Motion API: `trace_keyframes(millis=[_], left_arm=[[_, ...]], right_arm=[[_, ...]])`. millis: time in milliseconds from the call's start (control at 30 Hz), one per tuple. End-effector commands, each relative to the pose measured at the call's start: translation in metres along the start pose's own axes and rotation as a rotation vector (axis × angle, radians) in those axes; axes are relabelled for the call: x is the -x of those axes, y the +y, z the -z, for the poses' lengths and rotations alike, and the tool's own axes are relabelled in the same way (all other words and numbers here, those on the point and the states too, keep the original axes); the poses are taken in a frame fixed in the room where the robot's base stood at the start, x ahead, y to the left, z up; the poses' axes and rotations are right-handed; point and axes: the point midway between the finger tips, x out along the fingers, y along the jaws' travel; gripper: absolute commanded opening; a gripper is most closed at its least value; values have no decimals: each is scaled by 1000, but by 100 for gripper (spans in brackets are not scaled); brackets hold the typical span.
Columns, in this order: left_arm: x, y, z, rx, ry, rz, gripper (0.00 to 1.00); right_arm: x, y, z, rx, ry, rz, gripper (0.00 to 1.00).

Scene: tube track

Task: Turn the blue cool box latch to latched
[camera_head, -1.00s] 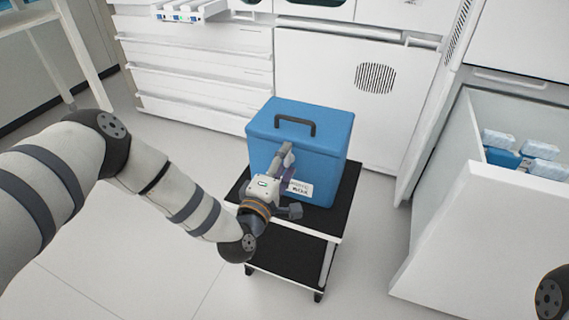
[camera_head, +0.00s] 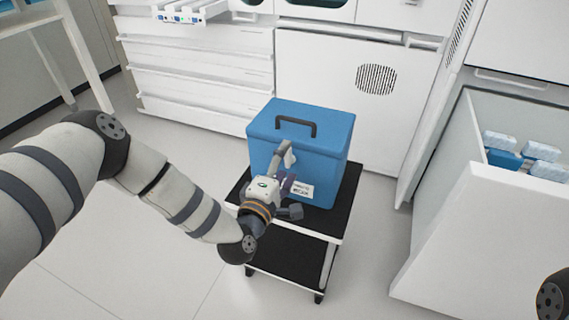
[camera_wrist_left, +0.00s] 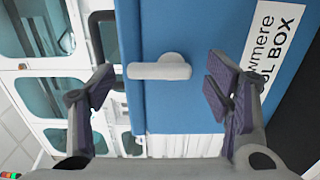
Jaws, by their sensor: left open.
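The blue cool box (camera_head: 321,165) stands upright with its lid down and a dark handle on top. Its latch (camera_wrist_left: 160,68) is a light grey lever with a round pivot on the front face. In the left wrist view the lever points from its pivot toward the lid side, its end over the lid seam. My left gripper (camera_head: 286,169) is at the box's front. In the left wrist view the gripper (camera_wrist_left: 162,80) is open, one finger on each side of the latch, with visible gaps to it. My right gripper is not in view.
The box stands on a small cart with a black top (camera_head: 341,208) and a lower shelf. White cabinets (camera_head: 345,100) stand behind it. An open white chest (camera_head: 455,240) with blue and white packs is at the right. The floor at the left is clear.

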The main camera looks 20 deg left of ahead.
Motion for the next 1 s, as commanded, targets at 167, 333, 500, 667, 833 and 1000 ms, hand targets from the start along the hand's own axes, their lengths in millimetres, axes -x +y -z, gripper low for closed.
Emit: trace_keyframes(millis=[167, 333, 500, 667, 833, 1000], left_arm=[[15, -1, 0, 0, 0, 3, 72], [62, -1, 0, 2, -1, 6, 72], [101, -1, 0, 2, -1, 5, 72], [119, 0, 0, 1, 0, 2, 72], [121, 0, 0, 0, 0, 0, 72], [120, 0, 0, 0, 0, 0, 72]], right_arm=[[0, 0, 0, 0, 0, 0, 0], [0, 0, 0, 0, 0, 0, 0], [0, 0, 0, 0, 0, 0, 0], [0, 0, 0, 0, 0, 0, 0], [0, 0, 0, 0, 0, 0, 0], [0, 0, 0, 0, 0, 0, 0]])
